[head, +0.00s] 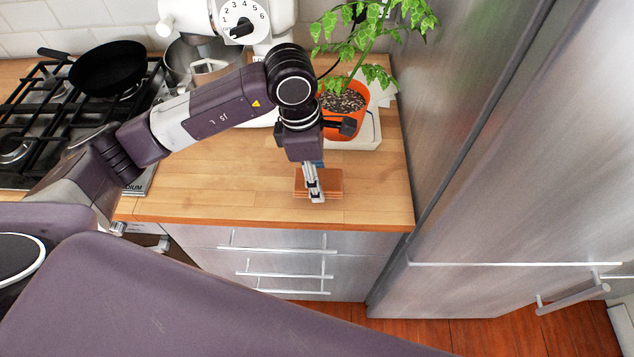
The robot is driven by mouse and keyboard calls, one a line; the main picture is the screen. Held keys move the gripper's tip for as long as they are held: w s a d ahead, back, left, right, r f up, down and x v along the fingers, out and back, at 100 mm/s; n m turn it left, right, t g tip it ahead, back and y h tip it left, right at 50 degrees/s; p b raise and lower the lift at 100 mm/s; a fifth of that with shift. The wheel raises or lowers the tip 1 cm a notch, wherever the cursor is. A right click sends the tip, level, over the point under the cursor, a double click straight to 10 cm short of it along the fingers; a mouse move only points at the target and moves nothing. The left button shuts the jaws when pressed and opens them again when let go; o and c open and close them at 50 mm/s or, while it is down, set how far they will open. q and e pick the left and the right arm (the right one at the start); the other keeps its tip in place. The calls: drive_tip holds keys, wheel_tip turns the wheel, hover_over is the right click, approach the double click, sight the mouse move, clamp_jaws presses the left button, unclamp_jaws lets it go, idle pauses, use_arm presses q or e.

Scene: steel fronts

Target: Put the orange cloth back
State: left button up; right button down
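The orange cloth (333,184) looks like a flat, folded orange-brown block on the wooden counter, near its front edge. My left gripper (314,198) points down over the cloth, and its fingers cover the middle of it. I cannot tell whether the fingers touch or grip the cloth, or how wide apart they are. My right gripper is not in view.
A plant in an orange pot (342,112) stands on a white tray just behind the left gripper. A stand mixer (238,20) and a gas hob with a black pan (108,68) are to the left. Steel drawers (270,262) are below; a tall steel front (500,180) bounds the right.

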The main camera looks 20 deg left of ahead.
use_arm(q)
wheel_tip(320, 180, down, 3)
drive_tip(key=shift+f+p, duration=0.15)
drive_tip(key=shift+p, duration=0.2)
drive_tip(key=shift+f+b, duration=0.2)
drive_tip(key=shift+b, duration=0.1)
drive_tip(key=o, duration=1.1)
drive_tip(key=shift+o, duration=0.2)
drive_tip(key=shift+r, duration=0.15)
